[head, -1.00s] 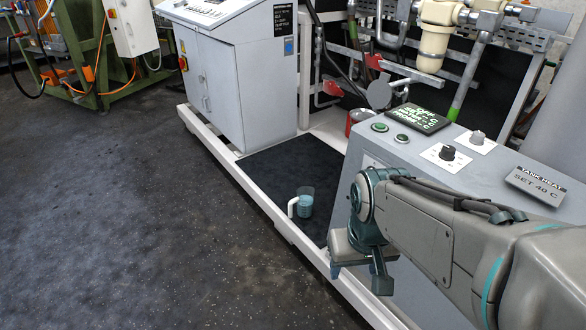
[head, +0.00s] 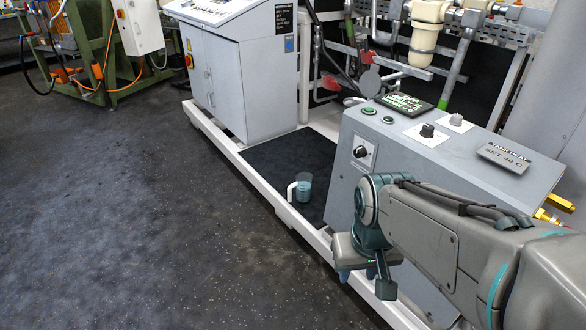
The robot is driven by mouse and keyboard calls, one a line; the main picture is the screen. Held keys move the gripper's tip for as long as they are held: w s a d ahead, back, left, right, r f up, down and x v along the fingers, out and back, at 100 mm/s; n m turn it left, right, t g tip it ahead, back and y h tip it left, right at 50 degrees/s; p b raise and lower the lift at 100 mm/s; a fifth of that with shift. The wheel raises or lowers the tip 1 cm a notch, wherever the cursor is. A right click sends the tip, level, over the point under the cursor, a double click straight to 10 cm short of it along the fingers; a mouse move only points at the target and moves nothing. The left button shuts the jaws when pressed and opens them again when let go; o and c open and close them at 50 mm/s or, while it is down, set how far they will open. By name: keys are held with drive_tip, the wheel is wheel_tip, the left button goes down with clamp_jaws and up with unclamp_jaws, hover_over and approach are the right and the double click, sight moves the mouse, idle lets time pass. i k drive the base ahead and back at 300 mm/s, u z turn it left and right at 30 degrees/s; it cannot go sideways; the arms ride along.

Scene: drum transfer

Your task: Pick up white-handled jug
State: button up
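The white-handled jug (head: 304,188) stands upright on the dark mat of the low platform, near its white front rail. It is a clear cup with bluish contents, and its white handle points left toward the rail. My gripper (head: 364,279) is to the right of and nearer than the jug in the picture, pointing down by the white rail and apart from the jug. Two fingers show spread apart with nothing between them.
A grey console (head: 395,150) with knobs and a display stands right of the jug. A grey cabinet (head: 240,85) stands behind left. The white rail (head: 262,193) edges the platform. Open dark floor (head: 130,220) lies to the left.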

sight(303, 184)
drive_tip(key=k, duration=0.75)
drive_tip(key=u, duration=0.95)
drive_tip(key=i, duration=2.3)
drive_tip(key=z, duration=1.25)
drive_tip(key=i, duration=0.5)
drive_tip(key=z, duration=0.55)
